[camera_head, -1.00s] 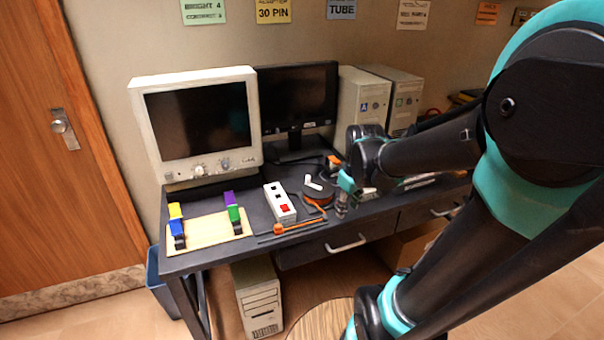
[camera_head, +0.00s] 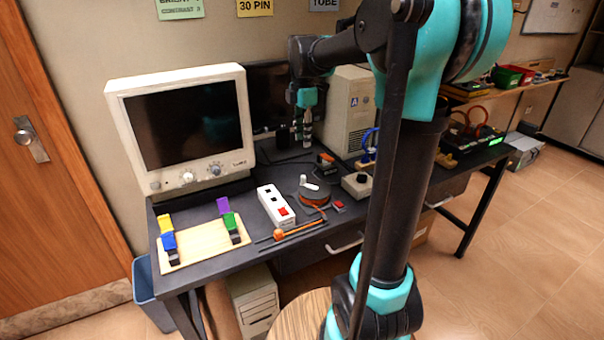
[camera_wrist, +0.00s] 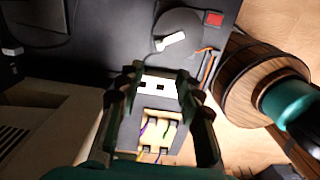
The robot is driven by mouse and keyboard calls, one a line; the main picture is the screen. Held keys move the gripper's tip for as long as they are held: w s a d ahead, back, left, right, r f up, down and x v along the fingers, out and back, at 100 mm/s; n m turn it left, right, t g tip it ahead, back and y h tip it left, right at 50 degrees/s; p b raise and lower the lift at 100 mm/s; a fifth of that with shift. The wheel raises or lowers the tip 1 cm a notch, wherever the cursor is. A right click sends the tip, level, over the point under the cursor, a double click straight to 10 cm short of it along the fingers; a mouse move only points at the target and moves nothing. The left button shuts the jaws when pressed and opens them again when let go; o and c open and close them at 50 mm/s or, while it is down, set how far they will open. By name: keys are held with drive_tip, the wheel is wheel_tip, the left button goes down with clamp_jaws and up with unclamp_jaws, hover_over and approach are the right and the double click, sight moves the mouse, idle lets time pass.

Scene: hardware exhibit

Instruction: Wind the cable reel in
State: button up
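The cable reel (camera_head: 313,196) is a dark round drum with a white crank handle (camera_head: 308,182) on top and orange cable around its side. It lies on the dark desk. In the wrist view the reel (camera_wrist: 185,24) is at the top, with its white handle (camera_wrist: 171,41) across it. Orange cable (camera_head: 300,230) runs along the desk's front edge, and a small red piece (camera_head: 338,205) lies just right of the reel. My gripper (camera_head: 303,144) is raised above the desk behind the reel, apart from it. In the wrist view its fingers (camera_wrist: 158,76) are spread and empty.
A white power strip (camera_head: 272,205) stands left of the reel, and a small switch box (camera_head: 358,185) right of it. A wooden board (camera_head: 205,246) with coloured clips, a CRT monitor (camera_head: 188,130) and a computer tower (camera_head: 347,112) are nearby. A round wooden stool (camera_head: 303,314) stands in front.

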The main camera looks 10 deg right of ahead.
sight(303, 176)
wheel_tip(303, 176, down, 14)
drive_tip(key=shift+f, duration=0.1)
idle(0.5)
clamp_jaws()
